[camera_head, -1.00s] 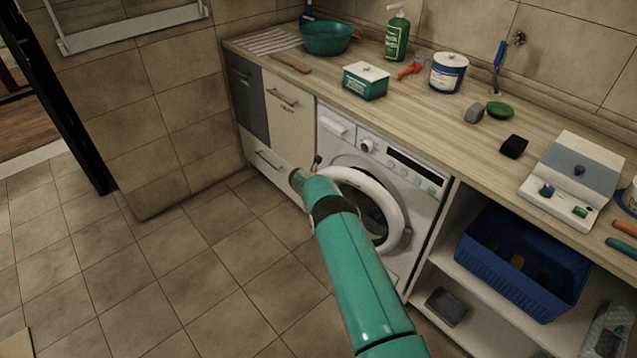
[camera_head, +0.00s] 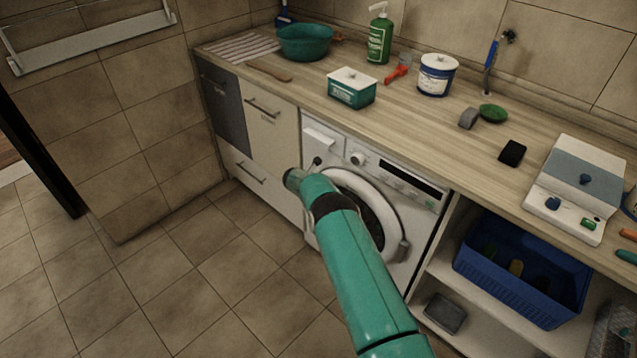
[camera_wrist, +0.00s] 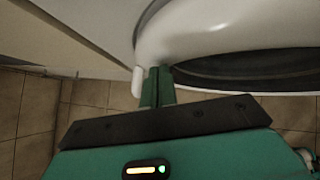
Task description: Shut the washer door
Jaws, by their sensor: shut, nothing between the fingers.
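The white washer (camera_head: 345,142) stands under the counter. Its round door (camera_head: 384,200) has a thick white rim and dark glass, and my green arm covers its left and lower parts. The hinge side shows at right. I cannot tell how far the door stands from the washer front. In the wrist view the door's white rim (camera_wrist: 230,25) fills the top, with the dark glass below it. My gripper (camera_wrist: 157,72) is shut and empty, with its green fingertips at the rim's edge, seemingly touching. In the head view my arm hides the fingers.
A cabinet with drawers (camera_head: 268,140) stands left of the washer, and an open shelf with a blue basket (camera_head: 520,275) is on the right. The counter (camera_head: 440,130) holds bottles, tubs and brushes. The tiled floor (camera_head: 190,270) in front is clear.

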